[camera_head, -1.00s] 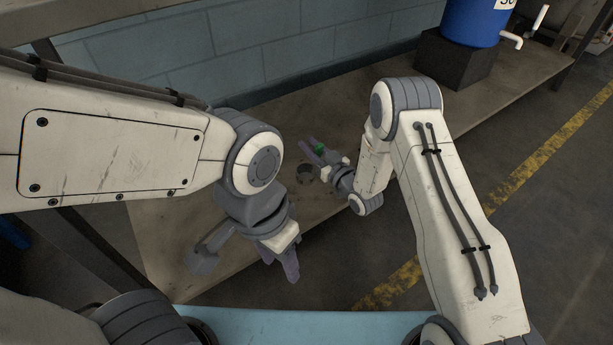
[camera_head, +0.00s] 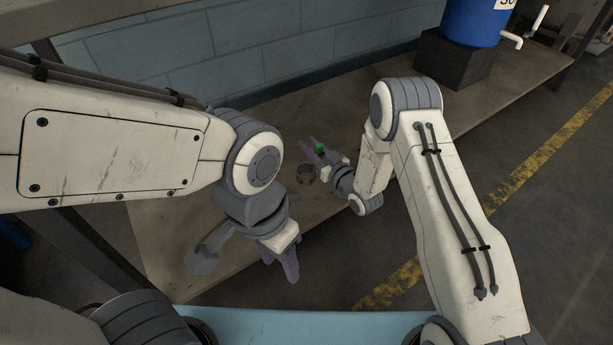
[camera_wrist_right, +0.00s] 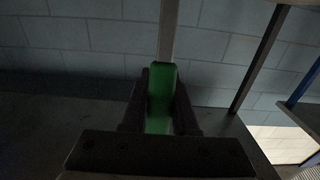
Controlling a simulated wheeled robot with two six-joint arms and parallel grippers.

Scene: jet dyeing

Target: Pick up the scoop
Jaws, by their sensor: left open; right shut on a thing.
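My right gripper (camera_head: 324,153) is over the bench and shut on a green handle (camera_wrist_right: 160,95), which I take to be the scoop's. A pale grey shaft (camera_wrist_right: 168,30) runs up from the handle and out of the top of the right wrist view. The scoop's bowl is not visible.
A blue drum (camera_head: 472,20) with a white tap sits on a dark block (camera_head: 455,60) at the back right. A block wall (camera_head: 270,50) runs behind the bench.

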